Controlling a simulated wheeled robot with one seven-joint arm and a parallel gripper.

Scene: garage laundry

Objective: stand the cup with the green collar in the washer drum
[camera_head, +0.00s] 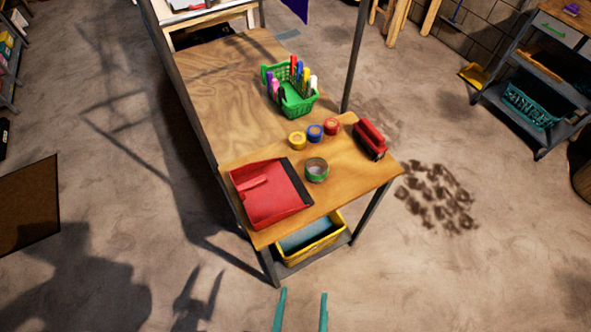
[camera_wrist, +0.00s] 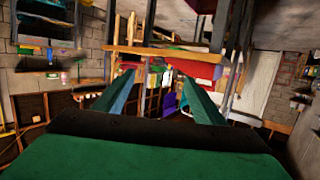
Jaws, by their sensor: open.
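A small cup with a green band (camera_head: 316,170) stands on the near part of the wooden table, just right of the red dustpan. It looks greyish inside and seems upright. My gripper (camera_head: 302,310) is at the bottom of the head view, in front of the table's near end and apart from the cup. Its two teal fingers are spread with nothing between them. In the wrist view my gripper (camera_wrist: 156,97) also shows open and empty. I cannot make out the cup in the wrist view. No washer drum can be clearly identified in either view.
The red dustpan (camera_head: 265,192), yellow tape (camera_head: 297,139), blue tape (camera_head: 315,132), red tape (camera_head: 331,127) and a red tool (camera_head: 370,138) surround the cup. A green basket of bottles (camera_head: 291,88) stands farther back. A yellow bin (camera_head: 309,240) sits below. Dark posts flank the table.

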